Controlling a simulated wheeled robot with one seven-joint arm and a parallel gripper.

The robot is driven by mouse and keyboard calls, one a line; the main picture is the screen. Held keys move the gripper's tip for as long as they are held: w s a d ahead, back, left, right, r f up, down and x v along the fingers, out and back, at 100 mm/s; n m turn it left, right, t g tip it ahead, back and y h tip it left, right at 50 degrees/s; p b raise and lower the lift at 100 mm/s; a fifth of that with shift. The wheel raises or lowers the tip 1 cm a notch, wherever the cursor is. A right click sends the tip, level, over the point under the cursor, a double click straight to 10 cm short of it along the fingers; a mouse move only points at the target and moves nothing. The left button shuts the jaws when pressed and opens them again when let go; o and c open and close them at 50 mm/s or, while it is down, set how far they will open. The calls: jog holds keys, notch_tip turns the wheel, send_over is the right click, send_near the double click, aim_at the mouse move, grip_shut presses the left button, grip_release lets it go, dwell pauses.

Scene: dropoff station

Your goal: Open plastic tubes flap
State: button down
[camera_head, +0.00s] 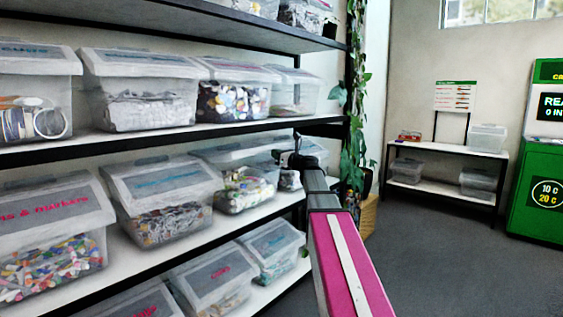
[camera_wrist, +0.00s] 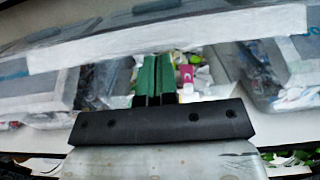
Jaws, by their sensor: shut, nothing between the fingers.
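A clear bin (camera_head: 243,190) with colorful contents stands on the middle shelf, partly behind my arm. I cannot read its label, so I cannot confirm that it holds the plastic tubes. In the wrist view, green, white and pink contents (camera_wrist: 190,76) show ahead of the fingers. The pale long edge of a lid flap (camera_wrist: 120,50) crosses above them. My gripper (camera_wrist: 157,62) is shut and empty, its green fingers pointing at the bin front below that edge. In the head view my gripper (camera_head: 286,160) is beside the bin's right side; its fingers are hard to make out.
Neighboring bins stand close on both sides, one with a blue label (camera_head: 165,180) to the left. The upper shelf (camera_head: 160,135) runs above. A climbing plant (camera_head: 355,130) stands at the shelf end. Open floor (camera_head: 440,240) lies to the right, before a low rack and green machine (camera_head: 540,190).

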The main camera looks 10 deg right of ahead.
jog(key=shift+w+a+r, duration=0.1)
jog(key=shift+w+r, duration=0.05)
jog(key=shift+r, duration=0.1)
jog(key=r, duration=0.4)
jog(key=w+r, duration=0.1)
jog(key=shift+a+r, duration=0.4)
